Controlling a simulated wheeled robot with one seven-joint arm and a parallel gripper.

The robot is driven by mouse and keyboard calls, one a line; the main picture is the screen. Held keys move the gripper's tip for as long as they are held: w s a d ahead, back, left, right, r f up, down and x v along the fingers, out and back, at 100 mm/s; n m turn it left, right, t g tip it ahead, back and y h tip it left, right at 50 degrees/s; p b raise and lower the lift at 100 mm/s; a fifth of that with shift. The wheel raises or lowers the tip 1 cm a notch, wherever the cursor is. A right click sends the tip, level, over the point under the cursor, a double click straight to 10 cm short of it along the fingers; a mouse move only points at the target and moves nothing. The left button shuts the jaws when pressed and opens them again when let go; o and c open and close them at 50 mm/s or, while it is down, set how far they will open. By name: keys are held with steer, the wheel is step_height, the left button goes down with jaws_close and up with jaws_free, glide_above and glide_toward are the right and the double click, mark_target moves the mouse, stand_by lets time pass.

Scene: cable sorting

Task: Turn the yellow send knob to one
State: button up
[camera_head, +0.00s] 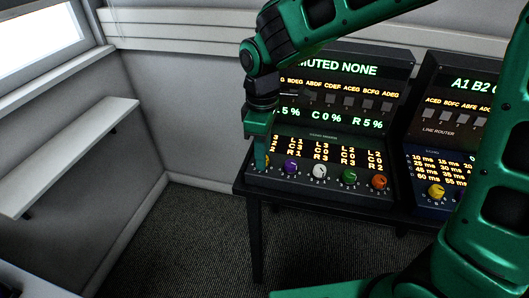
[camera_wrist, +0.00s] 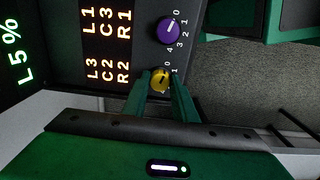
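The yellow send knob (camera_wrist: 160,79) sits on the sloped mixer panel, at the end of the knob row beside the purple knob (camera_wrist: 169,31). In the wrist view my gripper (camera_wrist: 161,82) has one finger on each side of the yellow knob. The tips are very close to its edges; whether they touch it cannot be told. A pale mark shows on the knob, but the number it points at is not clear. In the head view my gripper (camera_head: 261,157) comes down from above at the panel's left end and hides most of the yellow knob.
White (camera_head: 320,171), green (camera_head: 349,176) and orange (camera_head: 379,181) knobs continue the row to the right. A second console with another yellow knob (camera_head: 436,191) stands at the right. A wall shelf (camera_head: 70,150) is at the left. Dark floor is clear before the desk.

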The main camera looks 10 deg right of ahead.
steer(key=shift+d, duration=0.3)
steer(key=shift+a, duration=0.2)
steer(key=shift+a+m, duration=0.1)
steer(key=shift+m, duration=0.2)
steer(key=shift+a+m, duration=0.15)
steer(key=shift+m, duration=2.25)
steer(key=shift+r, duration=0.1)
steer(key=o, duration=1)
steer(key=shift+o, duration=0.2)
